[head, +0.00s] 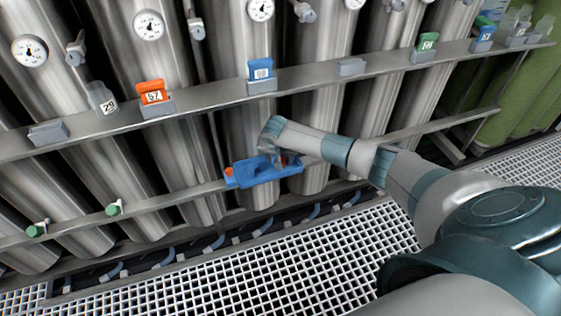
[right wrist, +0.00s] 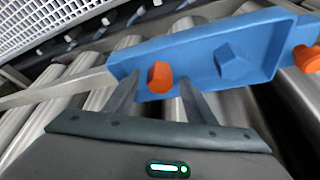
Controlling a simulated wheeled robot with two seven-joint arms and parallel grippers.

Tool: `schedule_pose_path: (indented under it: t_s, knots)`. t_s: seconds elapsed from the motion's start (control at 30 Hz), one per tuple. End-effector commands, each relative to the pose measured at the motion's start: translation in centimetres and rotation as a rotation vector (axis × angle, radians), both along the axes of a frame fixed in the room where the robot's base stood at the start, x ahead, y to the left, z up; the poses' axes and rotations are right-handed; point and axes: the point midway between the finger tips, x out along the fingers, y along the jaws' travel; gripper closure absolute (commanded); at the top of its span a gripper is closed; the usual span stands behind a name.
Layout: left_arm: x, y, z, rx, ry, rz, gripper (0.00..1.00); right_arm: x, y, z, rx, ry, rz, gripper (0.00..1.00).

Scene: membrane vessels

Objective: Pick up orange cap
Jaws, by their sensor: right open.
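An orange cap (right wrist: 160,77) stands in a blue tray (right wrist: 190,50) and shows clearly in the right wrist view. In the head view the blue tray (head: 262,173) hangs at the lower rail, with the cap mostly hidden at my gripper. My right gripper (right wrist: 155,85) is open, its two fingers on either side of the cap. I cannot tell whether they touch it. A second orange piece (right wrist: 307,58) sits at the tray's end, and a blue cap (right wrist: 233,62) stands inside the tray. My left gripper is not in view.
Upright steel vessels with gauges (head: 149,25) stand behind two metal rails. The upper rail (head: 210,98) carries an orange tag holder (head: 153,93), a blue one (head: 261,70) and others. Green valves (head: 114,209) are at lower left. White floor grating (head: 330,250) lies in front.

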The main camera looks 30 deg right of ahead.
Motion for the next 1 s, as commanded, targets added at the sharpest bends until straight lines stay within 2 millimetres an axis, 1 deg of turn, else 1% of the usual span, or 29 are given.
schedule_pose_path:
  t_s: [0.07,0.17,0.2,0.27,0.3,0.57,0.77,0.87,1.0]
  knots:
    - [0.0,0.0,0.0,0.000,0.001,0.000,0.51,0.0,0.0,0.0,0.000,0.000,0.000,0.50]
    - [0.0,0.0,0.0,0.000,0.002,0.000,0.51,0.0,0.0,0.0,0.000,0.000,0.000,0.72]
    - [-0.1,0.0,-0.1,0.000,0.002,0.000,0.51,0.0,0.0,0.0,0.000,0.000,0.000,0.81]
    - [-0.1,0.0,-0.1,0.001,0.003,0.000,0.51,0.0,0.0,0.0,0.000,0.000,0.000,0.95]
    - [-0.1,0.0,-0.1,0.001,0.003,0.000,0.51,0.0,0.0,0.0,0.000,0.000,0.000,0.99]
    - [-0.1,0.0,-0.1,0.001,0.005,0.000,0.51,0.0,0.0,0.1,-0.001,-0.001,0.000,0.99]
    - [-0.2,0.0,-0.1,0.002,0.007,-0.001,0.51,-0.3,0.1,0.5,0.000,-0.001,0.001,0.99]
    - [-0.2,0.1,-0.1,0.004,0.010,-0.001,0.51,-0.7,0.1,0.9,-0.002,-0.002,0.002,0.99]
    - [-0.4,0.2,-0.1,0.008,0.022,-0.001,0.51,-0.7,0.1,3.0,-0.001,-0.003,0.001,0.99]
